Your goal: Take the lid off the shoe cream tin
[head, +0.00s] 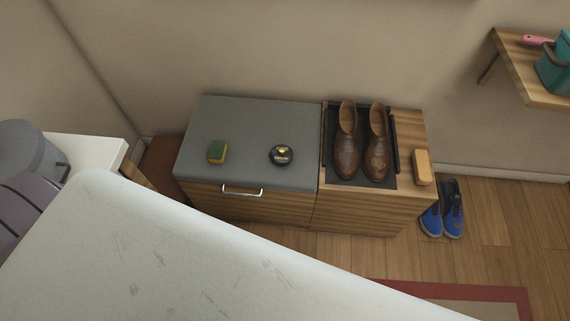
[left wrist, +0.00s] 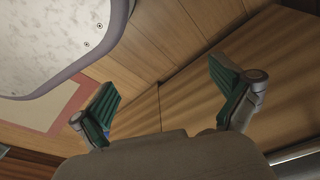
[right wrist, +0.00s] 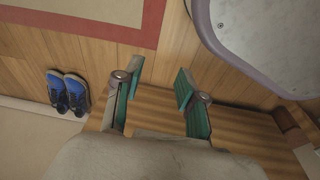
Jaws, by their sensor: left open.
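The shoe cream tin (head: 281,156), round and dark with a gold mark on its top, sits on the grey top (head: 255,122) of the low wooden bench in the head view. I cannot tell a separate lid from the tin at this size. My left gripper (left wrist: 162,85) is open and empty in the left wrist view, with wood panels and floor beyond its fingers. My right gripper (right wrist: 158,78) is open and empty in the right wrist view, over floor and wood. Neither gripper shows in the head view, and neither wrist view shows the tin.
A green and yellow sponge (head: 217,152) lies left of the tin. Brown shoes (head: 348,150) stand on a black tray (head: 344,182), with an orange-tan block (head: 422,167) to their right. Blue shoes (head: 443,212) are on the floor. The grey top around the tin is clear.

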